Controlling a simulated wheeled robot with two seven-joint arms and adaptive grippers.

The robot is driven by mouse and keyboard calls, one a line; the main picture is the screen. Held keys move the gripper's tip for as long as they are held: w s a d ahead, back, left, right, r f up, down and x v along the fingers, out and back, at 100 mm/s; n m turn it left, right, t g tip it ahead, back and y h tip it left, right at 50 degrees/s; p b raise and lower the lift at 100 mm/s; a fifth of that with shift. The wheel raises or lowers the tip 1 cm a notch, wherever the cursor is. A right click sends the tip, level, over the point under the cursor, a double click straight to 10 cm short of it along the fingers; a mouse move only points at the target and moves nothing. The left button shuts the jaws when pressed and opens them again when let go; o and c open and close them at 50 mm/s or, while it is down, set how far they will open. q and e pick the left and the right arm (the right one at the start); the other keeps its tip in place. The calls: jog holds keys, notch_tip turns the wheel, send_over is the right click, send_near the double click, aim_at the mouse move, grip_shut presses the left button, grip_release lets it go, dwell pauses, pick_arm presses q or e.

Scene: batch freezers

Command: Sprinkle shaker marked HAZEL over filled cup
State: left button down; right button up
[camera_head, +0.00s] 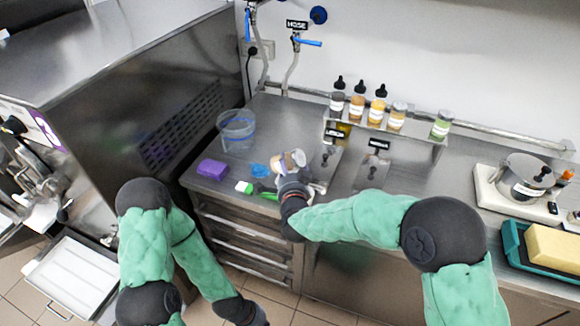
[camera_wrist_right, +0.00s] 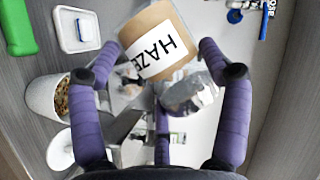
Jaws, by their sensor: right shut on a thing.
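The shaker (camera_wrist_right: 160,45) is tan with a white label; the letters HAZE show in the right wrist view and the rest is cut off. Its silvery end (camera_wrist_right: 190,93) points toward the lower right there. My right gripper (camera_wrist_right: 160,75) is shut on it, with purple fingers on both sides. In the head view my right gripper (camera_head: 290,178) holds the shaker (camera_head: 297,158), which looks tilted, over the counter. A white cup (camera_wrist_right: 60,98) with speckled brown contents is left of the shaker in the wrist view. My left gripper (camera_head: 245,312) is low, away from the counter; its jaws are unclear.
A purple sponge (camera_head: 212,169), a green-handled brush (camera_head: 256,190), a blue item (camera_head: 260,171) and a clear bucket (camera_head: 237,130) are left on the counter. A steel rack (camera_head: 380,138) with several bottles stands behind. A pot (camera_head: 523,178) and a teal tray (camera_head: 515,245) are at the right.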

aim_at(290, 159)
jog(key=shift+r+n+h+p, duration=0.3)
jog(key=shift+r+n+p, duration=0.3)
jog(key=shift+p, duration=0.95)
jog(key=shift+f, duration=0.1)
jog(key=shift+r+n+g+p, duration=0.3)
jog(key=shift+r+p, duration=0.1)
jog(key=shift+p, duration=0.7)
jog(key=shift+r+n+g+h+p, duration=0.5)
jog(key=shift+r+n+h+p, duration=0.6)
jog(key=shift+p, duration=2.55)
jog(key=shift+f+y, duration=0.25)
jog(key=shift+y, duration=0.05)
jog(key=shift+r+n+p, duration=0.15)
jog(key=shift+n+p, duration=0.15)
jog(key=shift+p, duration=0.1)
jog(key=shift+r+n+g+h+p, duration=0.45)
jog(key=shift+n+h+p, duration=0.55)
jog(key=shift+p, duration=1.85)
jog(key=shift+r+n+h+p, duration=0.45)
jog(key=shift+n+p, duration=0.55)
jog(key=shift+p, duration=0.75)
